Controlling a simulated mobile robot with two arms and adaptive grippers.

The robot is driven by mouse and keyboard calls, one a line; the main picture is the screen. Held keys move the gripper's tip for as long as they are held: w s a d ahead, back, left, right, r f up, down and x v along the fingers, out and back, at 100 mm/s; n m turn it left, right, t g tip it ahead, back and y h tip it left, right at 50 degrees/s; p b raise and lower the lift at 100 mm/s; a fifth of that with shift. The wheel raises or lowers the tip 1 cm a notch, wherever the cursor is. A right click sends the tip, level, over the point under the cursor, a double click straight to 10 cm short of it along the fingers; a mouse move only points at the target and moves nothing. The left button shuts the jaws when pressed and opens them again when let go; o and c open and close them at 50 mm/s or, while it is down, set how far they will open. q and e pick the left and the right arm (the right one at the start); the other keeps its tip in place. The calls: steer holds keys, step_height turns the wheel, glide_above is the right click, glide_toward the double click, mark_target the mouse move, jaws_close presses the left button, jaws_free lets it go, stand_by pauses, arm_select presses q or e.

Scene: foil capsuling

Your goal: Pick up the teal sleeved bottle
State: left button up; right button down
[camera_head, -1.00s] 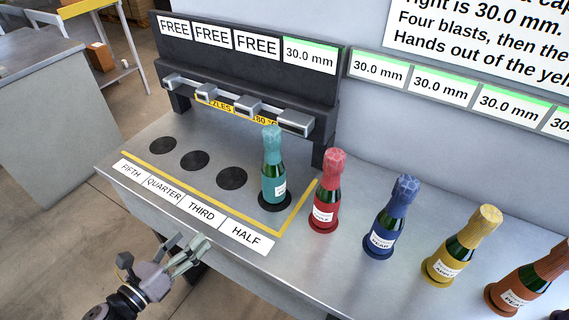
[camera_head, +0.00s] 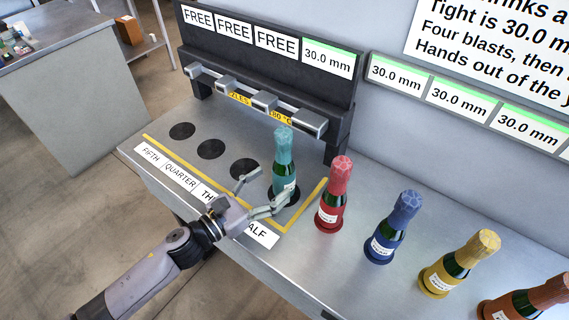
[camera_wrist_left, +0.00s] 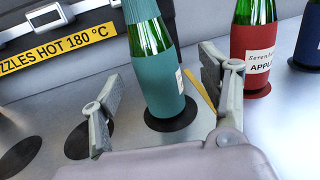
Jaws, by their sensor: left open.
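The teal sleeved bottle (camera_head: 284,165) stands upright on a dark disc at the right end of the row of spots, inside the yellow line. My left gripper (camera_head: 258,194) is open in front of it, with one finger to the left and one near the bottle's lower right side. In the left wrist view the teal sleeved bottle (camera_wrist_left: 160,80) stands between and beyond the two spread fingers of my left gripper (camera_wrist_left: 165,100). I cannot see a finger touching it. My right gripper is not in view.
A red bottle (camera_head: 334,195), a blue bottle (camera_head: 392,228) and a yellow bottle (camera_head: 460,263) stand to the right. A dark machine with nozzles (camera_head: 263,101) stands behind; a sign (camera_wrist_left: 60,46) reads hot, 180 °C. Empty dark spots (camera_head: 211,149) lie left.

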mark_target(275, 177)
arm_select(q)
steer(key=shift+w+d+r, duration=0.1)
steer(key=shift+w+d, duration=0.15)
steer(key=shift+w, duration=0.05)
steer(key=p+x, duration=0.1)
steer(key=x, duration=0.1)
steer(key=p+x, duration=0.1)
steer(key=x, duration=0.1)
steer(key=shift+w+p, duration=0.3)
steer(key=shift+w, duration=0.05)
steer(key=shift+w+d, duration=0.2)
steer(key=shift+w, duration=0.05)
steer(key=shift+s+a, duration=0.1)
steer(key=shift+c, duration=0.6)
steer(key=c, duration=1.5)
jaws_close()
steer(key=shift+r, duration=0.1)
